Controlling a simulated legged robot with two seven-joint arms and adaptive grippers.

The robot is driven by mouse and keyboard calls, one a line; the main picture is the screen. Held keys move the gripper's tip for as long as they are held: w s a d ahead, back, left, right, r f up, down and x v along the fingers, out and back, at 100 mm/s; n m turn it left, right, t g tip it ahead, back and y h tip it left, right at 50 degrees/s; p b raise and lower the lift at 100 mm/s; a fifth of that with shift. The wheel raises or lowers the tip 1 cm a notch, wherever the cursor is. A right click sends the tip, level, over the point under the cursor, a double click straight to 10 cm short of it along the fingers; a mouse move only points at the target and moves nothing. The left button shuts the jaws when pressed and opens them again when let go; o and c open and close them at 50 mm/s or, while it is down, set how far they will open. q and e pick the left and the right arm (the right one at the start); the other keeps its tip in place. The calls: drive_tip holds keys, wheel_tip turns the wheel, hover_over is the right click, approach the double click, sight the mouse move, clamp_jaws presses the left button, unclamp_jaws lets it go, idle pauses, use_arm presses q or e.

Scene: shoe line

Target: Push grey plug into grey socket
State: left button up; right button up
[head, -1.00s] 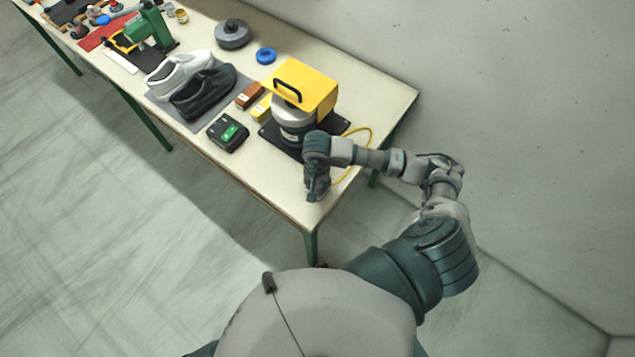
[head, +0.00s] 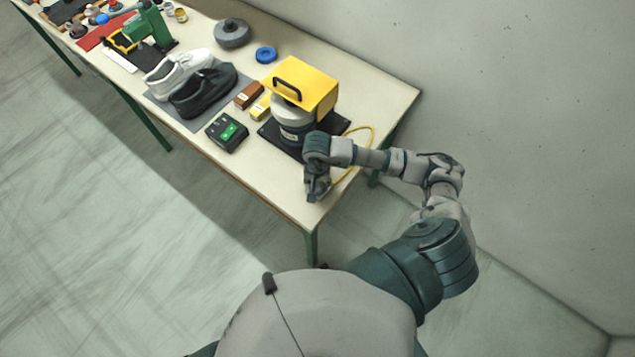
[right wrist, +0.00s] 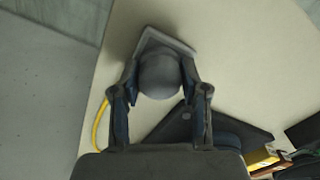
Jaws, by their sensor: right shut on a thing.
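In the right wrist view, a rounded grey thing, which looks like the grey plug (right wrist: 160,76), is between the two fingers of my right gripper (right wrist: 160,82). The gripper is shut on it. A flat grey square piece (right wrist: 150,40), perhaps the socket, lies right behind the plug. I cannot tell whether the two are joined. In the head view my right gripper (head: 317,195) points down over the near right corner of the table, and it hides the plug and socket. My left gripper is not in view.
A yellow-topped machine (head: 305,85) on a black base stands just behind my right gripper. A yellow cable (head: 366,150) curves beside it.

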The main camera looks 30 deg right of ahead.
drive_tip(key=o, duration=1.4)
drive_tip(key=shift+r, duration=0.15)
wheel_tip(320, 180, up, 12)
drive_tip(key=shift+f, duration=0.25)
